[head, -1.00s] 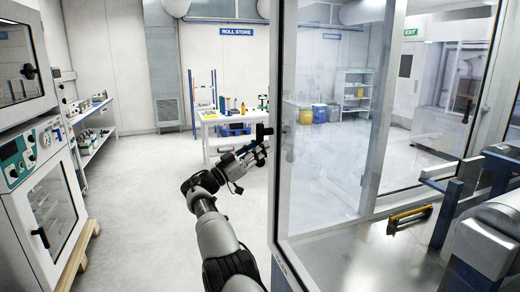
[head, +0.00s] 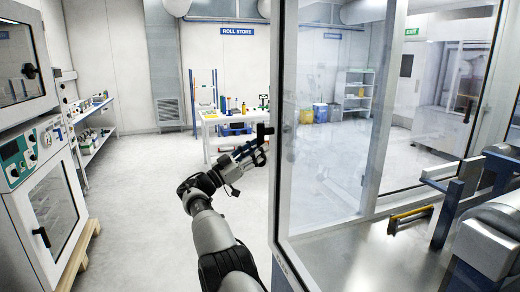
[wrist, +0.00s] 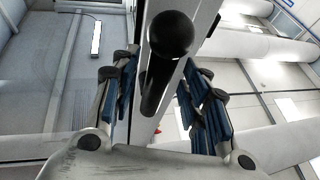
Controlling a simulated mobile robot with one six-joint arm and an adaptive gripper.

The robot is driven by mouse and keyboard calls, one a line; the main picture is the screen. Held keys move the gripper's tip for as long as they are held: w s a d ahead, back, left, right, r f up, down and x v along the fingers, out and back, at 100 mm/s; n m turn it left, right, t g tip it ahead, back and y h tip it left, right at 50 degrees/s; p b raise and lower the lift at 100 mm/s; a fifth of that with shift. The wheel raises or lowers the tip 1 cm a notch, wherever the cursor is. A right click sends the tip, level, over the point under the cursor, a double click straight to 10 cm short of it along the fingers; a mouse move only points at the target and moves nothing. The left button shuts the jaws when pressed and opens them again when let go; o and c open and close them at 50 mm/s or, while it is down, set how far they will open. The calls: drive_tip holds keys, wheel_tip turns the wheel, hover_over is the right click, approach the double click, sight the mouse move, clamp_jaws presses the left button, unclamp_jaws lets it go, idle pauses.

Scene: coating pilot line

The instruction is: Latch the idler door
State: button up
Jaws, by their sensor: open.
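The idler door appears to be the tall clear panel with a pale metal frame (head: 284,205) right of my arm in the head view. A black handle (head: 264,131) sticks out from the left side of its frame. My gripper (head: 257,152) is at the handle, just below its top in that view. In the wrist view the handle (wrist: 171,36), with a round end, lies between the two blue-padded fingers of my open gripper (wrist: 160,85). There are gaps on both sides, and I see no clear contact. The latch itself and whether the door sits flush cannot be made out.
An oven-like cabinet (head: 42,185) stands at the left on a wooden pallet. A white table (head: 212,122) with small items stands at the back. The floor (head: 135,215) between is clear. Rollers and a metal deck (head: 370,262) lie right of the panel.

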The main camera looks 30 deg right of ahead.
drive_tip(key=v, duration=1)
drive_tip(key=shift+a, duration=0.2)
drive_tip(key=s+a+r+n+t+y, duration=0.1)
drive_tip(key=s+n+y, duration=0.45)
drive_tip(key=s, duration=0.35)
drive_tip(key=s+a+r+n+y, duration=0.1)
drive_tip(key=s+r+n+y, duration=0.1)
drive_tip(key=s+n+y, duration=0.6)
drive_tip(key=s+a+f+n+t+y, duration=0.1)
drive_tip(key=s+a+f+y, duration=0.2)
drive_tip(key=s+a, duration=0.3)
drive_tip(key=s+a+f+n+t+y, duration=0.1)
drive_tip(key=s+a+f, duration=0.5)
drive_tip(key=s, duration=0.7)
drive_tip(key=s+a+f+n+t+y, duration=0.1)
drive_tip(key=s+a+f+y, duration=0.3)
drive_tip(key=s+a, duration=0.4)
drive_tip(key=s+n+y, duration=0.1)
drive_tip(key=s, duration=0.1)
drive_tip(key=shift+s+f, duration=0.2)
drive_tip(key=shift+s, duration=0.05)
